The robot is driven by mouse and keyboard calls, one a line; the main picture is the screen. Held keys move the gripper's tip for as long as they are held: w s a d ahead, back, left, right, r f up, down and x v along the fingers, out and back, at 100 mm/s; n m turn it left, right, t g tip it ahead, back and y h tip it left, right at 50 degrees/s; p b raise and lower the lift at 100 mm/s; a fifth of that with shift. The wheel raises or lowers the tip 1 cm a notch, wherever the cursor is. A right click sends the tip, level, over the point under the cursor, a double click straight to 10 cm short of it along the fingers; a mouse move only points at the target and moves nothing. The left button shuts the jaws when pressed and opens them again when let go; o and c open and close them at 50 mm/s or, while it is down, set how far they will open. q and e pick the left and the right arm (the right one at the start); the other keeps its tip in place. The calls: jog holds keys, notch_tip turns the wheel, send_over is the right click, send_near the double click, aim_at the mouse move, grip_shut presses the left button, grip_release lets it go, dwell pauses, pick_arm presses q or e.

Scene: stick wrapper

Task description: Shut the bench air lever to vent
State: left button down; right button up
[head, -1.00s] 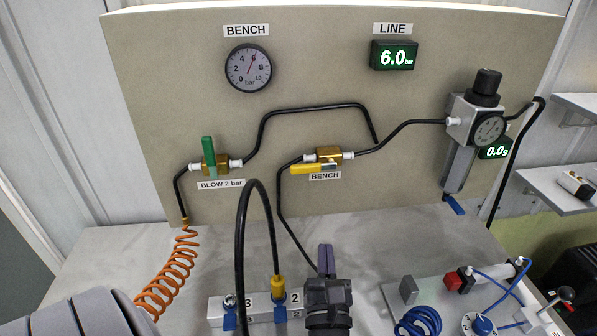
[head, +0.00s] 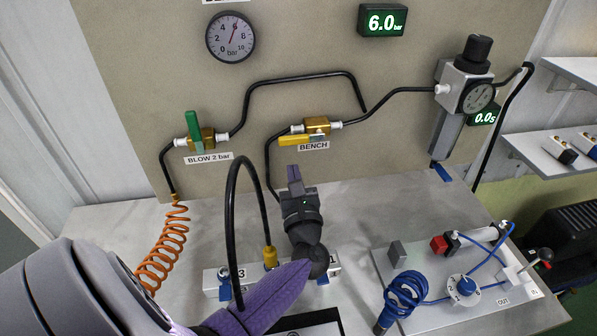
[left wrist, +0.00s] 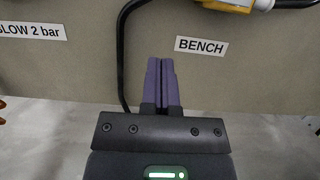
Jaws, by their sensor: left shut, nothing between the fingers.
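The bench air lever (head: 295,141) is a yellow handle on a brass valve (head: 317,126) above the BENCH label (head: 313,146). The handle lies level along the pipe, pointing left. In the left wrist view the fingertips (left wrist: 161,62) sit beside the BENCH label (left wrist: 201,46). My right gripper is not in view.
A black hose (head: 229,220) loops up left of my left gripper. A green lever (head: 193,128) stands on the BLOW 2 bar valve to the left. The gauge (head: 230,37) reads about 6; the LINE display (head: 382,20) reads 6.0. A fixture plate (head: 440,315) lies right.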

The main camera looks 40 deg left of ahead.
aim_at(294, 140)
pick_arm(q)
notch_tip(294, 140, up, 4)
jog(key=p, duration=0.2)
jog(key=shift+a+p, duration=0.1)
jog(key=shift+p, duration=0.25)
jog(key=shift+r, duration=0.1)
jog(key=shift+r+m+p, duration=0.15)
jog(key=shift+m+p, duration=0.2)
jog(key=shift+m, duration=0.15)
